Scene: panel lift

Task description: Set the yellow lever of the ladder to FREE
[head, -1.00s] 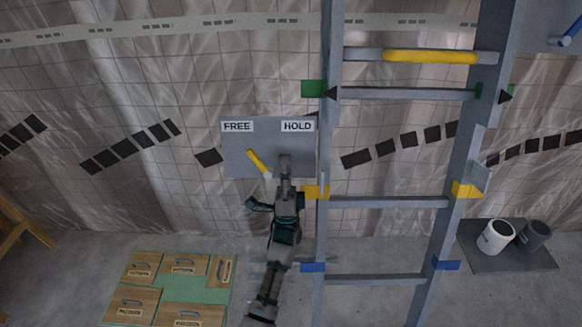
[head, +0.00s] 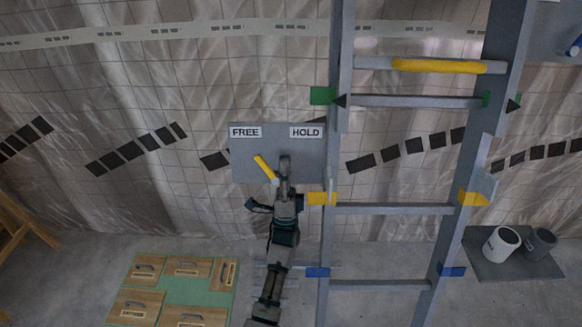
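The yellow lever (head: 264,166) is on a grey plate (head: 300,152) fixed beside the left rail of the ladder (head: 338,150). It tilts up and to the left, toward the FREE label (head: 245,132). The HOLD label (head: 306,132) is at the plate's upper right. My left gripper (head: 270,190) is in front of the plate's lower part, just below and right of the lever. One finger points up over the plate and another sticks out to the left, so it looks open. I cannot tell whether it touches the lever. My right gripper is out of view.
The ladder has a yellow-sleeved upper rung (head: 438,66) and green, yellow and blue marks on its rails. Wooden panels with handles lie on a green mat (head: 187,290) at lower left.

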